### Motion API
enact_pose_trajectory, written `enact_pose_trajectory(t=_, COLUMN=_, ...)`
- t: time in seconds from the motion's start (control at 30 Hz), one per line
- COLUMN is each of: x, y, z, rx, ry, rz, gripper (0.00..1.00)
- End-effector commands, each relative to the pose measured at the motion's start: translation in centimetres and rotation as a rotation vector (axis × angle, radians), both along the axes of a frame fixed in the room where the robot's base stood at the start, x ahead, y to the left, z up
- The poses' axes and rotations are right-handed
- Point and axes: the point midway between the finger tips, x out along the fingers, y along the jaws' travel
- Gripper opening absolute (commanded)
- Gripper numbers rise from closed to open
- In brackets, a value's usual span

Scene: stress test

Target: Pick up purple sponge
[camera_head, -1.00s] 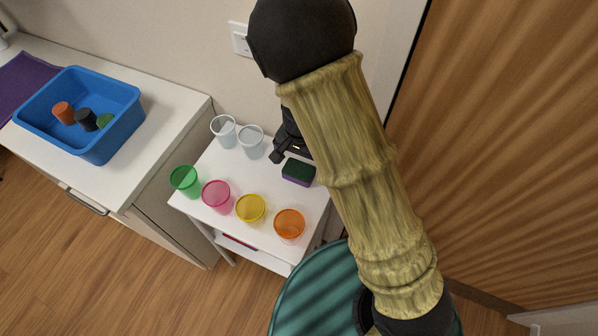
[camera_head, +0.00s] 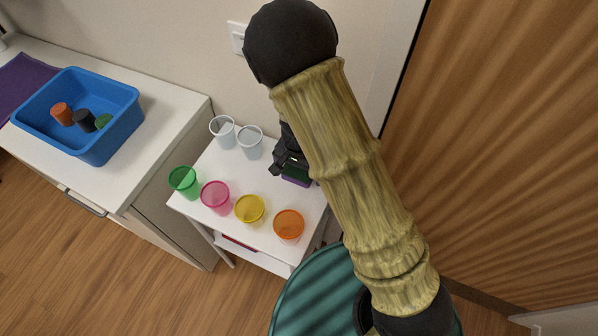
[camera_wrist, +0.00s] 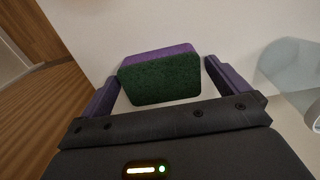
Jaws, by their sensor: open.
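The purple sponge (camera_wrist: 158,49) has a dark green scouring face and lies on the small white table. In the wrist view it sits between the two open fingers of my gripper (camera_wrist: 160,84), with a gap showing at the right finger and the left finger close to its edge. In the head view my gripper (camera_head: 290,166) is over the sponge (camera_head: 296,181) and hides most of it; only a purple edge shows below. No grip on it is visible.
On the white table (camera_head: 262,235) stand green (camera_head: 184,182), pink (camera_head: 215,196), yellow (camera_head: 250,209) and orange (camera_head: 289,225) cups in front. Two clear cups (camera_head: 250,142) stand left of my gripper. A blue bin (camera_head: 128,125) sits on the left cabinet. A wall is behind.

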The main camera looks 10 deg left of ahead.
Motion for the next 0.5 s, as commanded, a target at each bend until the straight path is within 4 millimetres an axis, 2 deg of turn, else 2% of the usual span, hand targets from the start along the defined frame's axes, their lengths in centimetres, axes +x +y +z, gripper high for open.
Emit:
enact_pose_trajectory(t=0.23, x=-0.01, y=0.04, z=0.01, rx=0.0, ry=0.0, rz=0.001, gripper=1.0)
enact_pose_trajectory(t=0.43, x=0.06, y=-0.14, z=0.01, rx=0.0, ry=0.0, rz=-0.002, gripper=0.61)
enact_pose_trajectory(t=0.47, x=0.08, y=-0.14, z=0.01, rx=0.0, ry=0.0, rz=-0.003, gripper=0.56)
enact_pose_trajectory(t=0.5, x=0.09, y=-0.16, z=0.01, rx=0.0, ry=0.0, rz=-0.004, gripper=0.55)
